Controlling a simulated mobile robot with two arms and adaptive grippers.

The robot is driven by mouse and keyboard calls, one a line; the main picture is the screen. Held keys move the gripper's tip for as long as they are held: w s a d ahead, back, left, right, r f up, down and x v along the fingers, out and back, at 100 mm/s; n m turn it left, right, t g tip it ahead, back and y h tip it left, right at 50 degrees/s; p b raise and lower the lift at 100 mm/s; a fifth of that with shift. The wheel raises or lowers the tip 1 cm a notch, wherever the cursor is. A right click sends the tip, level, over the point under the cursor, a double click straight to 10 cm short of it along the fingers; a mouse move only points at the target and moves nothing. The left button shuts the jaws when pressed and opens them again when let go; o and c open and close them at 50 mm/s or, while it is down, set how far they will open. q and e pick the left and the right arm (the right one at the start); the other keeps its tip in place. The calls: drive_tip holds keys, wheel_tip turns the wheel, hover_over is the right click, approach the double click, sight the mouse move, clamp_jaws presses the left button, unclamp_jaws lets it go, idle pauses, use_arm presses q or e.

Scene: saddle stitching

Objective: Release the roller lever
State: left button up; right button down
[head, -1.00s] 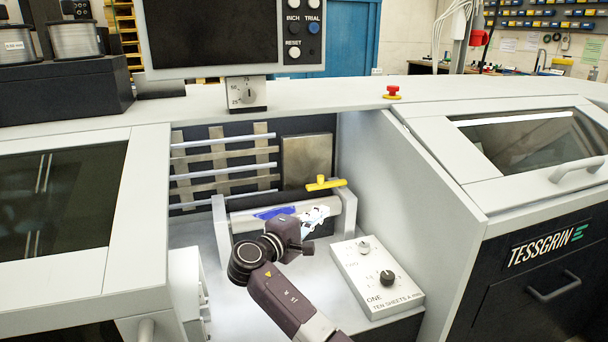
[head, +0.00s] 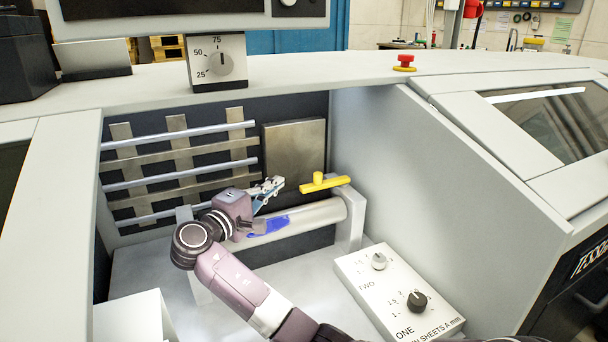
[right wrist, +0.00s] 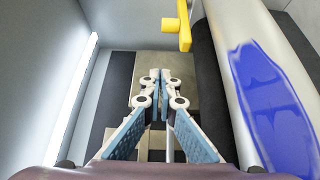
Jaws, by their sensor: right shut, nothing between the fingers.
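The yellow roller lever (head: 325,184) is a T-shaped bar at the right end of the pale roller (head: 318,214). It also shows at the top of the right wrist view (right wrist: 184,22). The roller bears a blue smear (head: 268,226), also large in the right wrist view (right wrist: 272,110). My right gripper (head: 272,186) is in front of the slatted back wall, left of the lever and apart from it. In the right wrist view its fingers (right wrist: 160,76) are together and hold nothing. My left gripper is not in view.
A white box with two knobs (head: 398,292) stands on the bay floor at the right. The bay's grey side wall (head: 430,160) rises behind it. A metal plate (head: 294,155) and slats (head: 180,165) are at the back. A red stop button (head: 404,62) sits on the upper ledge.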

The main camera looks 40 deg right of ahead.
drive_tip(key=x, duration=1)
drive_tip(key=shift+d+f, duration=0.1)
drive_tip(key=shift+d, duration=0.05)
drive_tip(key=shift+s, duration=1.85)
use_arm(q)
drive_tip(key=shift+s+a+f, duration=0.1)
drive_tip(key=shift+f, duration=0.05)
use_arm(e)
drive_tip(key=shift+s, duration=0.1)
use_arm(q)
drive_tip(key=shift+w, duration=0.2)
